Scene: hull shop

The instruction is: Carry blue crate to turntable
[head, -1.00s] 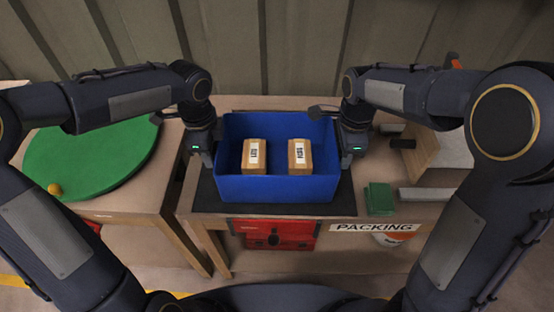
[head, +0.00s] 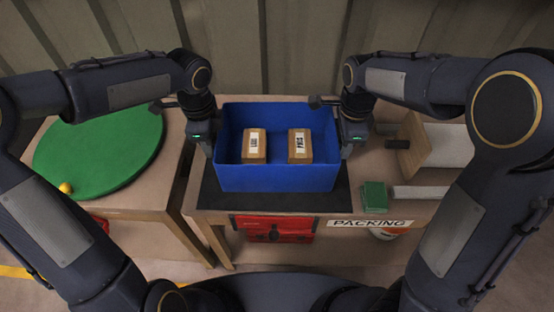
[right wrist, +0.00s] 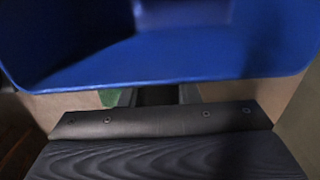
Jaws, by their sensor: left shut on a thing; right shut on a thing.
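The blue crate (head: 278,179) is upright over the dark mat (head: 205,199), and holds two tan boxes with white labels (head: 254,146) (head: 300,146). My left gripper (head: 210,146) is shut on the crate's left wall, and my right gripper (head: 347,146) is shut on its right wall. The crate looks slightly raised, but the gap under it is hard to judge. The right wrist view shows the blue crate wall (right wrist: 180,55) close above my right gripper (right wrist: 155,96). The green round turntable (head: 100,150) lies on the left table.
A yellow ball (head: 66,188) sits at the turntable's near rim. A gap separates the left table (head: 130,206) from the packing table. A green box (head: 374,196), a grey bar (head: 418,192) and a tan and grey block (head: 440,145) stand to the right. A red box (head: 272,228) is underneath.

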